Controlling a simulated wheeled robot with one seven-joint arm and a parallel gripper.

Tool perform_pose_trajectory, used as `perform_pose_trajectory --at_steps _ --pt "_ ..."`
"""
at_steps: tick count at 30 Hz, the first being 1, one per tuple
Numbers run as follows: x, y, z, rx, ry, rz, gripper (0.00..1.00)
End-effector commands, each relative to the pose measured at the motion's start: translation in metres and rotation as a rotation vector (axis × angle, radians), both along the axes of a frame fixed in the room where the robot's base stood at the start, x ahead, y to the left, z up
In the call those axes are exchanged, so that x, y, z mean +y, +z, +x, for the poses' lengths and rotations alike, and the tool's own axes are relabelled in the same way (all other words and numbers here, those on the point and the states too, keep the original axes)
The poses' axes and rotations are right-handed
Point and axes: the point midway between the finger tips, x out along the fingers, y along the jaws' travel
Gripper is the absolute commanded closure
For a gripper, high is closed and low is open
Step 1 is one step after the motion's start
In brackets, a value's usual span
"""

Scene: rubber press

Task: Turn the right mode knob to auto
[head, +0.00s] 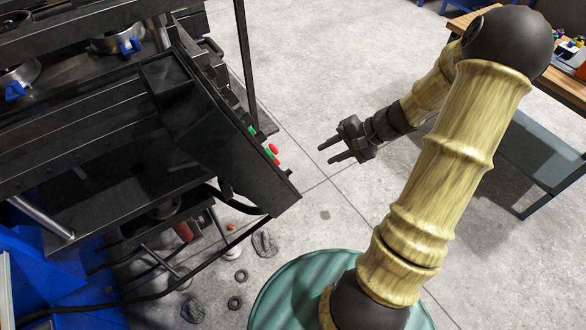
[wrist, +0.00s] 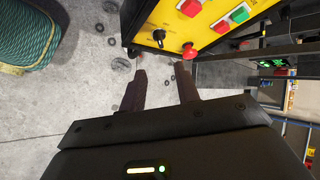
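The press's yellow control panel (wrist: 212,30) is at the top of the wrist view, with green and red buttons and a red mushroom button (wrist: 191,52). A small dark knob-like control (wrist: 159,37) sits near the panel's left corner; I cannot tell whether it is the right mode knob or read its setting. In the head view I see the panel housing edge-on, with a red button (head: 272,149) sticking out. My gripper (head: 329,152) is open and empty, to the right of the panel and apart from it. Its two fingers (wrist: 160,84) show below the panel in the wrist view.
The black press frame (head: 110,120) fills the left of the head view, with a thin upright post (head: 244,60) behind the panel. A wooden-topped table (head: 566,85) stands at right. Dark rings (head: 235,303) lie on the floor. Open floor surrounds my gripper.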

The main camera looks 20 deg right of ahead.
Motion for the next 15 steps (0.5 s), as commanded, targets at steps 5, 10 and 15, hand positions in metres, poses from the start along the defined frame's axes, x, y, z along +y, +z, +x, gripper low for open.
perform_pose_trajectory --at_steps 5,10,15 --pt "0.023 -0.021 0.008 0.003 0.003 0.004 0.68" --pt "0.043 -0.042 0.016 0.002 0.003 0.003 0.68" --pt "0.062 -0.062 0.023 0.003 0.003 0.004 0.68"
